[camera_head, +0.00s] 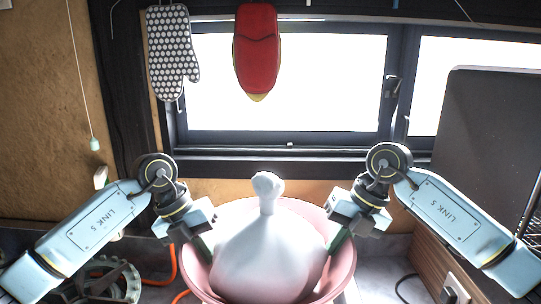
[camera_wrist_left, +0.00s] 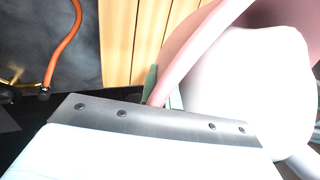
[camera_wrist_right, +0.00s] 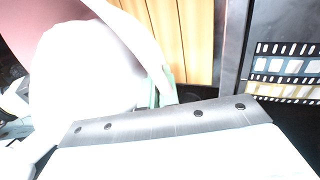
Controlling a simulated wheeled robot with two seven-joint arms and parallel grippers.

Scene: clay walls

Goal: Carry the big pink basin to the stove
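The big pink basin (camera_head: 338,274) is low in the middle of the head view, below the window. A white, tied sack-like thing (camera_head: 265,250) sits in it and hides most of its inside. My left gripper (camera_head: 203,248) is shut on the basin's left rim; the left wrist view shows the pink rim (camera_wrist_left: 200,45) between its green fingers. My right gripper (camera_head: 340,242) is shut on the right rim, which also shows in the right wrist view (camera_wrist_right: 135,30). A black stove burner (camera_head: 110,284) is at the lower left, partly behind my left arm.
An orange hose (camera_head: 174,268) runs between the burner and the basin. A wooden box side (camera_head: 432,262) with a socket (camera_head: 455,290) stands close on the right. A dotted mitt (camera_head: 172,45) and a red mitt (camera_head: 256,50) hang above. A dark panel (camera_head: 490,120) stands at right.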

